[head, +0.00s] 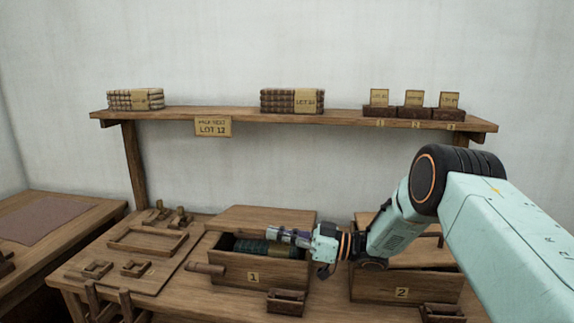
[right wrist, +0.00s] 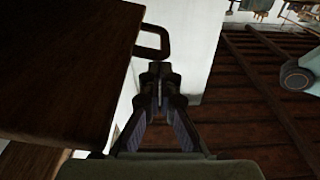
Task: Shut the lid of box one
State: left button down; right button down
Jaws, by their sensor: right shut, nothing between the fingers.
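Box one (head: 225,275) is a wooden box marked 1 on the bench, with its top open and dark green rolls (head: 245,246) inside. Its lid (head: 262,219) is the brown board at the back of the box, leaning back from the opening. My right gripper (head: 278,235) points left over the opening, in front of the lid, and hides part of the contents. In the right wrist view its fingers (right wrist: 160,75) are together and empty, just below a brown loop (right wrist: 154,42) beside a dark wooden panel (right wrist: 65,65). I cannot tell whether they touch.
Box two (head: 375,286) stands to the right, partly hidden by my right arm. A board with wooden frames (head: 148,240) lies left of box one. A shelf (head: 230,117) with bundles (head: 290,101) and small labelled blocks (head: 413,112) runs above the bench.

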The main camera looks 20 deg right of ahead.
jog(key=shift+s+f, duration=0.25)
jog(key=shift+f, duration=0.1)
jog(key=shift+w+f, duration=0.1)
jog(key=shift+f, duration=0.05)
jog(key=shift+a, duration=0.1)
jog(key=shift+r, duration=0.25)
